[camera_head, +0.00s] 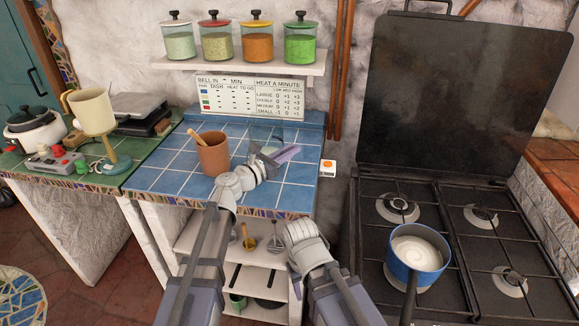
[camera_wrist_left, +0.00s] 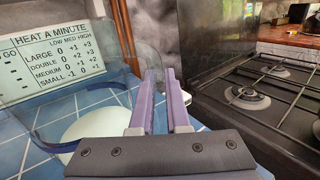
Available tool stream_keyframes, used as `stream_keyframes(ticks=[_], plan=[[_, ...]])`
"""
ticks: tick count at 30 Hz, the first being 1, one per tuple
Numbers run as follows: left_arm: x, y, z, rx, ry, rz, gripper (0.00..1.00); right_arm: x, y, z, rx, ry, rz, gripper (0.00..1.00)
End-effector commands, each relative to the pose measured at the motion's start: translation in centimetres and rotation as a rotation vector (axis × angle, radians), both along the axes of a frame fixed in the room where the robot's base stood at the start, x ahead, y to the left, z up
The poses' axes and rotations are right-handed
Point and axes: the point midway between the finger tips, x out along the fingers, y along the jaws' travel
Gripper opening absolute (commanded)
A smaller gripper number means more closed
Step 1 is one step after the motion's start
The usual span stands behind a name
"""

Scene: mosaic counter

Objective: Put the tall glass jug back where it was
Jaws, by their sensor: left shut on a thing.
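The tall glass jug (camera_wrist_left: 75,50) is clear and hard to make out. In the left wrist view it fills the left side, with the chart showing through it and a pale round patch low down. In the head view it is a faint clear shape (camera_head: 291,133) at the back right of the blue tiled counter (camera_head: 165,180). My left gripper (camera_head: 291,154) is shut on the jug; its purple fingers (camera_wrist_left: 165,100) stand close together at the jug's right side. I cannot tell whether the jug's base touches the tiles. My right gripper's fingers do not show.
A terracotta pot (camera_head: 213,157) with a wooden utensil stands left of my left gripper. A chart (camera_head: 254,97) is on the wall behind, under a shelf (camera_head: 245,64) of jars. The stove (camera_head: 440,215) with a blue saucepan (camera_head: 416,255) is at right.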

Motion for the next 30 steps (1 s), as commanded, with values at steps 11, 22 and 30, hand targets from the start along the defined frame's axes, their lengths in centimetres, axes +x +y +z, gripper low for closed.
stream_keyframes(ticks=[11, 22, 30], plan=[[0.0, 0.0, -3.6, 0.0, -0.001, 0.0, 0.0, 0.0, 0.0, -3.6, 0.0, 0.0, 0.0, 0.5], [0.0, 0.0, -3.7, 0.0, -0.001, 0.0, 0.0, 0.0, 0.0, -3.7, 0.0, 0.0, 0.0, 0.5], [0.0, 0.0, -3.9, 0.0, 0.0, 0.0, 0.32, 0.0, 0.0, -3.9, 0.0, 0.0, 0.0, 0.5]])
